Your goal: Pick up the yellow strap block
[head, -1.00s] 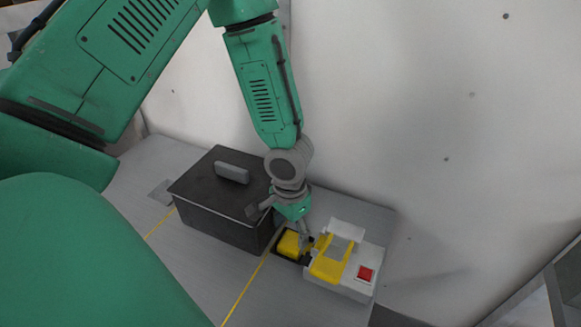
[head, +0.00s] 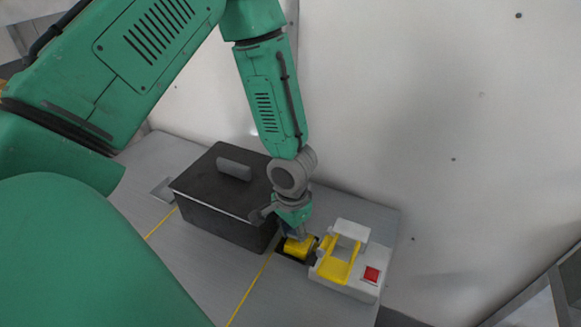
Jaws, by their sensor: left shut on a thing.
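The yellow strap block (head: 298,249) sits low at a dark recess or tray between the black box and the white device. My left gripper (head: 297,238) points down and is shut on the block's upper part. The wrist and fingers hide part of the block. Whether its underside touches the dark base cannot be told. My right gripper is not in view.
A black lidded box (head: 222,205) with a grey handle stands close on the left. A white device (head: 346,287) with a yellow frame (head: 336,269) and red button (head: 371,275) stands close on the right. A pale wall (head: 400,120) rises behind the grey table (head: 200,265).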

